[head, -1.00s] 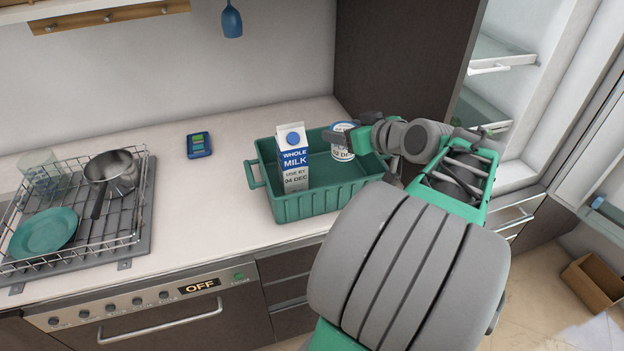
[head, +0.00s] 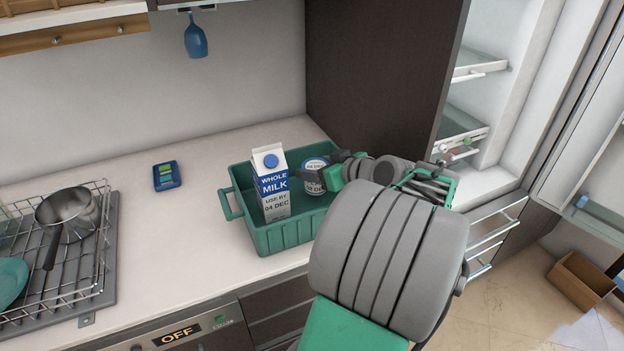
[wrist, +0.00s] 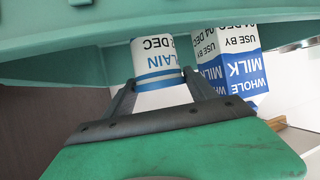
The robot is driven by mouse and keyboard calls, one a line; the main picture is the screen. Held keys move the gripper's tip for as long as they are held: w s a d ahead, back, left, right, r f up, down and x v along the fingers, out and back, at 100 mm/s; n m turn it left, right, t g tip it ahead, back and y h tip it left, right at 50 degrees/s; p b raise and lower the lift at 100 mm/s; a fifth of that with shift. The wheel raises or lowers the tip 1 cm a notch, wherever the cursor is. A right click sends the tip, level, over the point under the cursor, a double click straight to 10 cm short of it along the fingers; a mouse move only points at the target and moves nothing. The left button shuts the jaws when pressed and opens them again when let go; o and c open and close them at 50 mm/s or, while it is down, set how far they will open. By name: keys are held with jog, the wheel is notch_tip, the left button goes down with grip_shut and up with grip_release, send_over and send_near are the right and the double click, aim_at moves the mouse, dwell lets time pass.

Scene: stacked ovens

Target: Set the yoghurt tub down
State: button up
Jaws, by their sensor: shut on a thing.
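The yoghurt tub (head: 314,180) is a white round tub with a blue band and dark lettering. It is in the right part of the green crate (head: 283,236) on the counter. My gripper (head: 327,176) reaches in from the right and is shut on the tub. In the wrist view the tub (wrist: 156,58) shows upside down between the two dark fingers of my gripper (wrist: 158,85). The crate (wrist: 60,42) crosses the top of that view. The tub's base is hidden, so I cannot tell whether it touches the crate floor.
A milk carton (head: 271,187) stands upright in the crate, left of the tub. A blue device (head: 166,176) lies on the counter. A wire rack (head: 95,245) with a pot (head: 67,214) is at the left. An open fridge (head: 475,110) stands at the right.

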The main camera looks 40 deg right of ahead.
jog(key=f, duration=0.1)
jog(key=w+f, duration=0.1)
jog(key=f, duration=0.1)
jog(key=shift+a+f+p, duration=0.2)
jog(key=shift+f+p, duration=0.1)
jog(key=shift+p, duration=0.05)
jog(key=shift+f, duration=0.45)
jog(key=o, duration=1.6)
jog(key=shift+c, duration=0.2)
jog(key=shift+r, duration=0.15)
jog(key=shift+s+r, duration=0.1)
jog(key=shift+s, duration=0.2)
jog(key=b+v, duration=0.1)
jog(key=v, duration=1)
jog(key=shift+s, duration=0.2)
jog(key=shift+r, duration=0.1)
